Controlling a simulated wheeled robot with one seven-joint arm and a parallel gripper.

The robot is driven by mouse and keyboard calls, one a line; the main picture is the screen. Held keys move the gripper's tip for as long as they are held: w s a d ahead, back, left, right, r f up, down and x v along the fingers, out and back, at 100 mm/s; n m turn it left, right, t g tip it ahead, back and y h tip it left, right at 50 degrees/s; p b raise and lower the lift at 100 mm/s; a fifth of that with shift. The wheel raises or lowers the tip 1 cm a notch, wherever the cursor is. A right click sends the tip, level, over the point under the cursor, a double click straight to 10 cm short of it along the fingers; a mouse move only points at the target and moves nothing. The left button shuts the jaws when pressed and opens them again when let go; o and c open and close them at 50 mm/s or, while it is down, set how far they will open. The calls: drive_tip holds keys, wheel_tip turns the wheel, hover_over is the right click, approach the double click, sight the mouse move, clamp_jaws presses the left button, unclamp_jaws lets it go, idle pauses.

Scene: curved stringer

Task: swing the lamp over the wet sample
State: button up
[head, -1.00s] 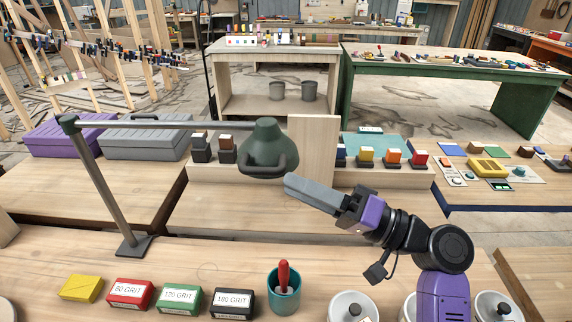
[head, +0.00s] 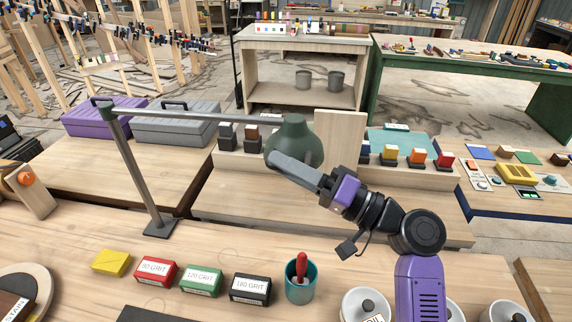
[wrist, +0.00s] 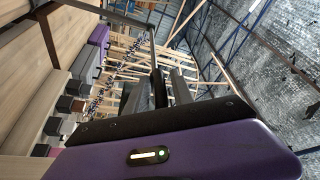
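The lamp has a dark green shade (head: 302,136) at the end of a long grey arm (head: 195,116). Its post (head: 138,175) leans up from a base on the near bench. The shade hangs over the middle of the bench's far side. My gripper (head: 280,163) overlaps the front of the shade, where the handle is hidden behind the fingers. In the wrist view the fingers (wrist: 159,88) have a dark strip between them; I cannot tell if it is the handle or if they are closed. A brown block marked STAIN (head: 14,306) is cut off at lower left; I cannot identify the wet sample.
Yellow (head: 111,263), red (head: 157,270), green (head: 201,280) and black (head: 250,288) blocks line the near bench. A teal cup (head: 301,285) and lidded tins (head: 368,305) stand to their right. A round board (head: 40,279) lies at left. An upright wooden board (head: 345,135) stands behind the shade.

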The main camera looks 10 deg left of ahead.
clamp_jaws()
drive_tip(key=shift+s+a+r, duration=0.1)
drive_tip(key=shift+a+r, duration=0.05)
drive_tip(key=shift+r, duration=0.1)
idle(0.9)
